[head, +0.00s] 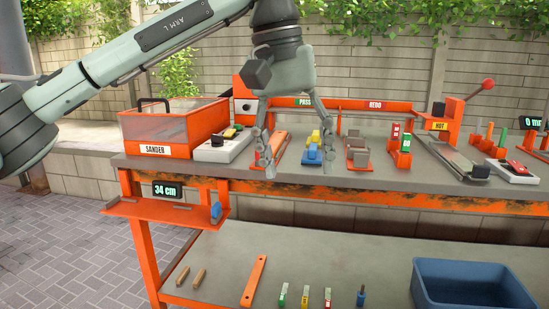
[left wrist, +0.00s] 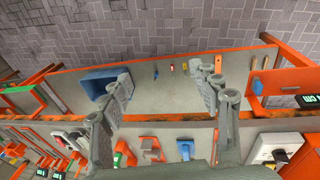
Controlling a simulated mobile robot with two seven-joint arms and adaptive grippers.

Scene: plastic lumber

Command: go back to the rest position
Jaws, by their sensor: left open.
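My left gripper (head: 299,165) hangs with its fingers pointing down in front of the workbench top (head: 345,178), near the middle of the head view. Its two fingers are spread apart with nothing between them. The left wrist view also shows the left gripper (left wrist: 166,82) open and empty, with the lower shelf seen between and beyond the fingers. My left arm reaches in from the upper left of the head view. My right gripper is in neither view.
Behind the fingers stand an orange-and-wood piece (head: 274,146), blue and yellow blocks (head: 313,150) and grey-brown blocks (head: 357,150). The orange sander box (head: 173,127) is left. A blue bin (head: 474,284) is on the lower shelf (head: 330,255). Paving is free at left.

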